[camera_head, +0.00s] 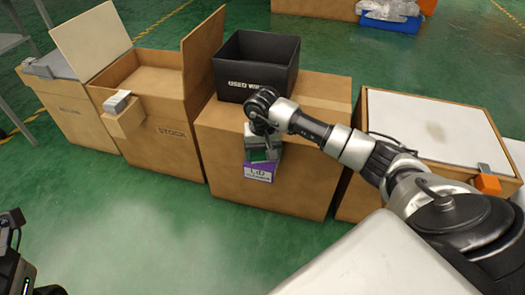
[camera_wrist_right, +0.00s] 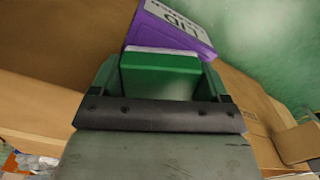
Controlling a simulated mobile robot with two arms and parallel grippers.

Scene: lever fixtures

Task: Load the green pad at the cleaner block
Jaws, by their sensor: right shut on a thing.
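The purple cleaner block (camera_head: 259,173) sticks out from the front of the middle cardboard box; in the right wrist view its purple body (camera_wrist_right: 170,28) has a white label reading LID. My right gripper (camera_head: 263,150) is just above the block. It is shut on the green pad (camera_wrist_right: 160,75), which shows between the fingers with a pale upper edge. The pad's far edge is right by the purple block; I cannot tell whether they touch. In the head view the gripper mostly hides the pad. A dark part of my left arm shows at the lower left; its jaws cannot be made out.
A black open bin (camera_head: 256,75) stands on the middle box (camera_head: 320,100). Left is an open box labelled STOCK (camera_head: 160,140) with a wooden block in front. A white-topped box (camera_head: 430,115) with an orange block (camera_head: 487,184) stands right. The green floor in front is clear.

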